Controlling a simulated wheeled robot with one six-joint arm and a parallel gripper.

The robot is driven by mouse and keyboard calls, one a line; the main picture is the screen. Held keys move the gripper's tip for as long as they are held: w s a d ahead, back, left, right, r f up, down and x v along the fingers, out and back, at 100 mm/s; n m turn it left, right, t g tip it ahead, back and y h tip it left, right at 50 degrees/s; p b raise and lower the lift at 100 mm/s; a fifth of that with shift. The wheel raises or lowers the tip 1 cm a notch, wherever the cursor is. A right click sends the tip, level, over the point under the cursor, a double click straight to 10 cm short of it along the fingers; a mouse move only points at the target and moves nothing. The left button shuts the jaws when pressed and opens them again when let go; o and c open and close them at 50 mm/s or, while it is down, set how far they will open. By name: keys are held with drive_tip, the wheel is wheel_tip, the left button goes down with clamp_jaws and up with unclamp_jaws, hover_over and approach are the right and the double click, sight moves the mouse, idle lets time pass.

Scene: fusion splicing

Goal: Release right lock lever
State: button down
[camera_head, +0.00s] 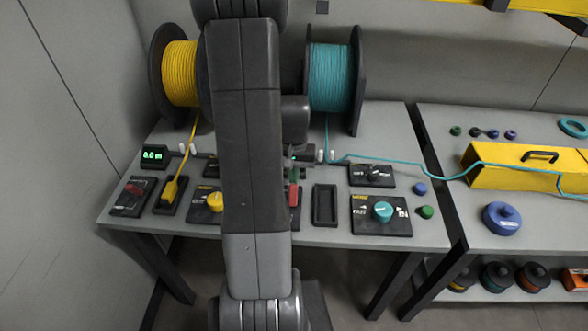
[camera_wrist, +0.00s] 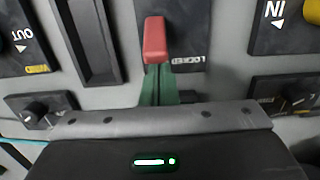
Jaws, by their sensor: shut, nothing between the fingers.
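The right lock lever has a red handle (camera_wrist: 155,40) on a dark plate with a label that seems to read LOCKED, upside down in the wrist view. In the head view only a sliver of the red lever (camera_head: 294,195) shows beside my arm. My gripper (camera_wrist: 156,70) has slim green fingers, closed together and empty. Its tips are at the lower end of the red handle in the wrist view. I cannot tell whether they touch it. In the head view my gripper (camera_head: 294,180) is mostly hidden by my arm, with the green fingers just beyond the lever.
An empty black tray (camera_head: 325,205) lies right of the lever. A cyan knob panel (camera_head: 383,211) is further right. Left are a yellow knob (camera_head: 216,202) and another red lever (camera_head: 133,188). Yellow (camera_head: 180,72) and cyan (camera_head: 330,76) spools stand behind. A cyan cable runs right.

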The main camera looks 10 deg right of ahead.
sight(293, 185)
drive_tip(key=shift+s+a+r+t+b, duration=0.15)
drive_tip(key=shift+s+t+b, duration=0.45)
drive_tip(key=shift+b, duration=0.6)
drive_tip(key=shift+t+h+b, duration=0.3)
drive_tip(key=s+t+b, duration=0.1)
drive_tip(key=b, duration=0.3)
drive_tip(key=s+t+h+b, duration=0.1)
drive_tip(key=t+b, duration=0.1)
drive_tip(key=b, duration=0.2)
drive_tip(key=shift+s+a, duration=0.15)
drive_tip(key=shift+a, duration=0.2)
drive_tip(key=shift+s+r+t, duration=0.15)
drive_tip(key=shift+r+t, duration=0.25)
drive_tip(key=shift+r, duration=0.2)
drive_tip(key=shift+f, duration=0.1)
drive_tip(key=shift+r+p, duration=0.8)
drive_tip(key=shift+r, duration=0.05)
